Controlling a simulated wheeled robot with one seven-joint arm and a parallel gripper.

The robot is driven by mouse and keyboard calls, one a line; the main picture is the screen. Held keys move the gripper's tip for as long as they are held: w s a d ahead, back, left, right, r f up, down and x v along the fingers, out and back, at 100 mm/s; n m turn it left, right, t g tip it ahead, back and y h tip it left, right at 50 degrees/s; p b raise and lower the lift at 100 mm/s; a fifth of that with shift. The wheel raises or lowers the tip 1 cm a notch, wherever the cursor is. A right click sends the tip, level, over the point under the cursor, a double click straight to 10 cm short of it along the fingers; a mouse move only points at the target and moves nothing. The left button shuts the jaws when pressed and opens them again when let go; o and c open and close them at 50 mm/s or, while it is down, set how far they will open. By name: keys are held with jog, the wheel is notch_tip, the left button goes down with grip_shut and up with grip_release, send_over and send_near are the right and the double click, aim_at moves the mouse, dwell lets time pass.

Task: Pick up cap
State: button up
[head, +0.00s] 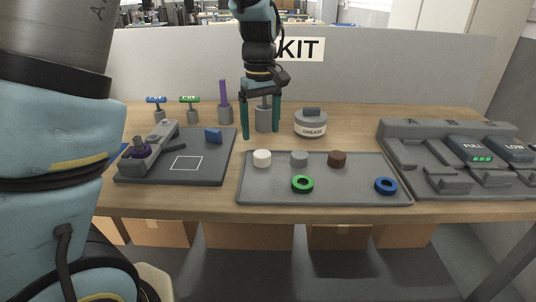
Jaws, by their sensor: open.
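No single thing is clearly marked as the cap. Three short round pieces stand along the back of the grey tray (325,197): a white one (262,158), a grey one (299,158) and a brown one (337,159). A grease tub (311,123) with a dark knob on its lid stands behind the tray. My gripper (260,136) points down with its two teal fingers spread and nothing between them. It appears above and behind the white piece, left of the grease tub. A grey holder shows behind its fingers.
A dark board (210,172) with a grey clamp-like fixture and a blue block (213,136) lies left. A green ring (302,184) and a blue ring (385,186) lie on the tray. Tools stand upright at the back left. A charger-like dock (420,165) fills the right.

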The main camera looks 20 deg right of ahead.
aim_at(263, 154)
notch_tip(263, 154, down, 3)
jog(key=shift+r, duration=0.1)
jog(key=shift+s+f+p, duration=0.2)
jog(key=shift+f+p, duration=0.2)
jog(key=shift+f, duration=0.9)
jog(key=shift+s+f+p, duration=0.15)
jog(key=shift+f+p, duration=0.2)
jog(key=shift+f, duration=0.95)
jog(key=c, duration=1.3)
jog(key=shift+c, duration=0.2)
notch_tip(263, 154, up, 12)
